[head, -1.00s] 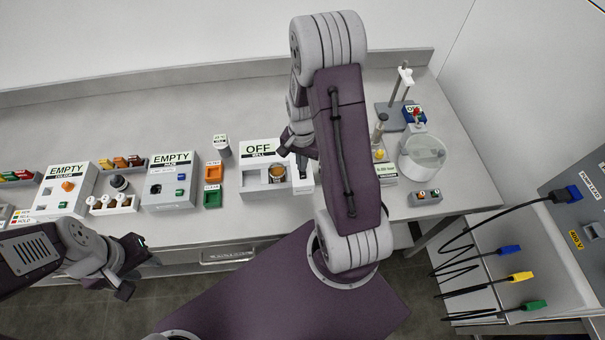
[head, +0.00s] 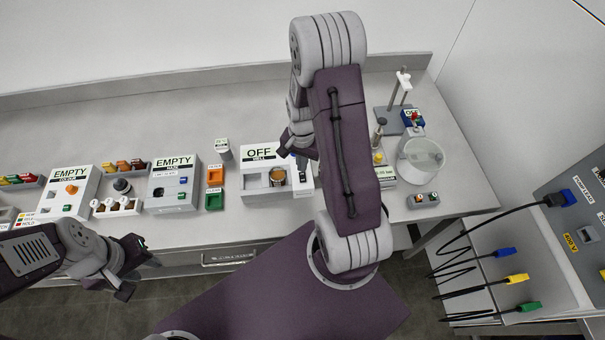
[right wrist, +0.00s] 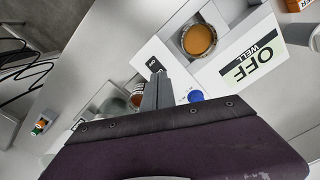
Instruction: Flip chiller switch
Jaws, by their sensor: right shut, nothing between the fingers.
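The white well box (head: 250,188) has an "OFF" sign (head: 260,153) and a round amber container (head: 278,178) in its opening. No label reading "chiller" is legible. My left gripper (head: 140,276) is open and empty in front of the bench's front edge.
Left of the well box stand orange and green trays (head: 215,176) and two "EMPTY" boxes (head: 172,185). To the right are a clear vessel (head: 424,155), a stand (head: 400,95) and a small two-button box (head: 423,200).

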